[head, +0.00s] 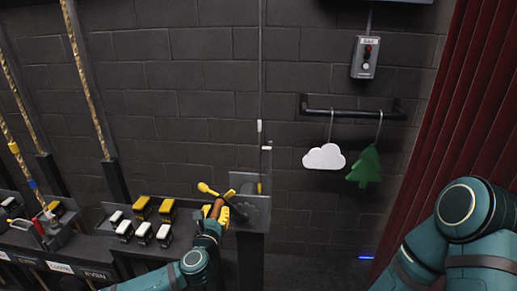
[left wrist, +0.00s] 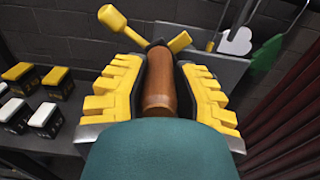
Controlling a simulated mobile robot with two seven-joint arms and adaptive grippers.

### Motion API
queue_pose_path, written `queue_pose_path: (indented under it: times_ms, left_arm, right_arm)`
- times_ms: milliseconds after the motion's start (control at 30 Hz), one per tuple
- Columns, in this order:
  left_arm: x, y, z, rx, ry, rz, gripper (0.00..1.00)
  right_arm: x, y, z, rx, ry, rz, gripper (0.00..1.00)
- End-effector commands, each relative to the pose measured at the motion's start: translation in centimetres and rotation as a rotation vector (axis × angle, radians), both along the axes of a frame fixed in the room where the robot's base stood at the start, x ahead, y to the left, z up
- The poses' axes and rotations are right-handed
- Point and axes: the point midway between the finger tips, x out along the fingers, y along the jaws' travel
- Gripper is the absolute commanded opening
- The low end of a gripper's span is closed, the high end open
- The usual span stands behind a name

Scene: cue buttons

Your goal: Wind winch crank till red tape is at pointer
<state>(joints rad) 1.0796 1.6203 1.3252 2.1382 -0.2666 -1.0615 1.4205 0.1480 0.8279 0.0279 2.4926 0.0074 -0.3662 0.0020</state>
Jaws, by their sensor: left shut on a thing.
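My left gripper (head: 219,213) is shut around the brown wooden crank handle (left wrist: 158,82), which stands between its yellow finger pads in the left wrist view. The yellow crank arm (head: 208,189), with a knob on its far end, lies beyond the handle. The grey winch (head: 252,206) is at the right end of the shelf, partly behind the crank. A thin cable (head: 262,70) runs up the wall from it, with a white band (head: 259,126). A small pale pointer-like piece (head: 267,148) is just below the band. I cannot make out red tape. My right gripper is out of view.
Several yellow and white blocks (head: 145,233) stand on the shelf left of the winch. A cloud (head: 324,157) and a green tree (head: 365,167) hang from a rail (head: 350,110). A switch box (head: 365,57) is above. A red curtain (head: 465,110) closes the right side.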

Motion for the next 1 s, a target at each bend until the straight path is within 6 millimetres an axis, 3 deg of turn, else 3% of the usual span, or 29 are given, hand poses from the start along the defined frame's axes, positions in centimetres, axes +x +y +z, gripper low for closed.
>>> queue_pose_path:
  times_ms: [133,467,833,1000]
  left_arm:
    - [-0.1,-0.1,-0.8,-0.002,0.001,-0.013,0.0]
    - [-0.1,2.1,-4.9,-0.003,0.006,-0.016,0.0]
    - [-0.1,2.2,-4.8,-0.003,0.003,-0.021,0.0]
    - [-0.1,2.2,-6.2,-0.003,0.003,-0.021,0.0]
  right_arm:
    - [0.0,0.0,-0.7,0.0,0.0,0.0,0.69]
    - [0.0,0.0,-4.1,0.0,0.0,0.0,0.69]
    - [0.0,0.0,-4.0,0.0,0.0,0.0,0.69]
    - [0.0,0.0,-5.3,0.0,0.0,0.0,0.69]
